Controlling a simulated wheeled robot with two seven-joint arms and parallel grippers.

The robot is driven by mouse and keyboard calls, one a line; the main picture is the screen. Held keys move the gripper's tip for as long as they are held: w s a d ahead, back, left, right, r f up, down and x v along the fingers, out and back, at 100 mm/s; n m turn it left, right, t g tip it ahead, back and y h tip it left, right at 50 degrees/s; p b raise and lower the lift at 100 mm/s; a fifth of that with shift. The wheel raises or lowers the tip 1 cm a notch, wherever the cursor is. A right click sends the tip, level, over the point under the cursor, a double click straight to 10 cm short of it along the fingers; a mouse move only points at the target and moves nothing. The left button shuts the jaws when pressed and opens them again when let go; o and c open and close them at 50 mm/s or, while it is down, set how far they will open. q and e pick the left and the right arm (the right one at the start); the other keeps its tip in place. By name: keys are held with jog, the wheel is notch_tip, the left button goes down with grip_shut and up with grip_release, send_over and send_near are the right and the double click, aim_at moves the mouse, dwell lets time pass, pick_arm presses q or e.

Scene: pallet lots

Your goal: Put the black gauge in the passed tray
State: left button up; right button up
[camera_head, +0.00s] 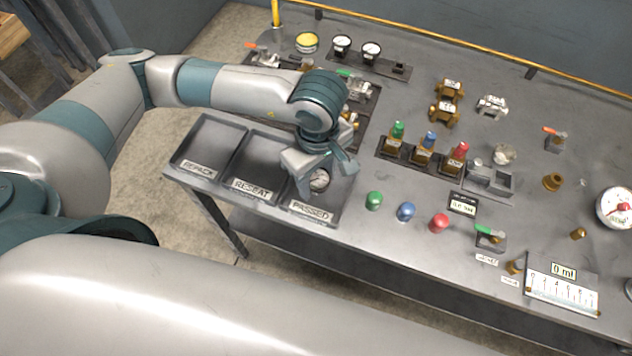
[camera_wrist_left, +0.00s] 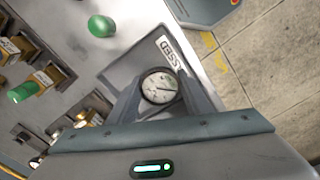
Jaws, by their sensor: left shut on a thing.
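My left gripper (camera_head: 318,176) is over the tray labelled PASSED (camera_head: 333,211), the right one of three dark trays along the bench's front edge. It is shut on a small round gauge (camera_head: 320,183) with a white dial and a dark rim. In the left wrist view the gauge (camera_wrist_left: 159,87) sits between the two fingers, dial toward the camera, with the tray's label (camera_wrist_left: 168,51) just beyond. I cannot tell whether the gauge touches the tray floor. My right gripper is not in view.
The RESEAT tray (camera_head: 252,189) and REPACK tray (camera_head: 196,167) lie to the left. Green (camera_head: 374,200), blue (camera_head: 406,211) and red (camera_head: 438,222) knobs stand right of the trays. Two more white-dial gauges (camera_head: 342,45) (camera_head: 371,51) stand at the back.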

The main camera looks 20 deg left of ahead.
aim_at(316, 188)
pick_arm(q)
jog(key=shift+a+f, duration=0.1)
jog(key=shift+f, duration=0.05)
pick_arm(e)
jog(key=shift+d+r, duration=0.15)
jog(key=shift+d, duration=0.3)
